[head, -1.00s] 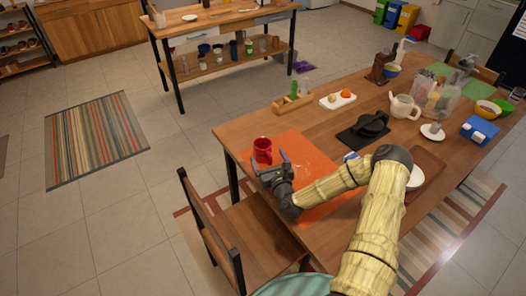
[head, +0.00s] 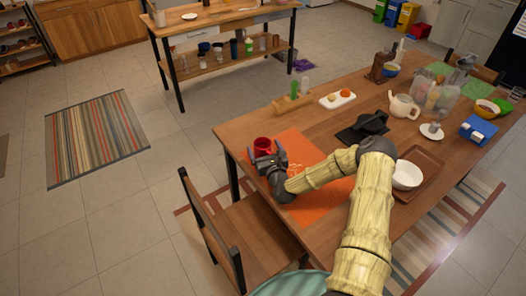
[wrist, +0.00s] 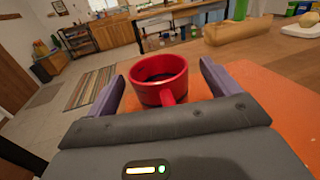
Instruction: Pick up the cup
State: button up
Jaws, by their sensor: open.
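The red cup (head: 263,147) stands upright on the orange mat (head: 318,199), near the table's left corner. In the wrist view the cup (wrist: 160,80) sits between the two purple fingers, its handle pointing toward my gripper's palm. My gripper (head: 264,160) is open, with a finger on either side of the cup. In the wrist view a gap shows between the right finger and the cup; the left finger is nearer the cup. The cup's lower part is partly hidden by my gripper in the head view.
A black object (head: 366,127), a white teapot (head: 403,106) and a white bowl on a brown tray (head: 427,166) lie to the right. A chair (head: 240,235) stands at the table's front left.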

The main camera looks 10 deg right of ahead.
jog(key=shift+c, duration=0.2)
jog(key=c, duration=1.2)
jog(key=shift+r, duration=0.1)
notch_tip(320, 180, up, 10)
jog(key=shift+f, duration=0.1)
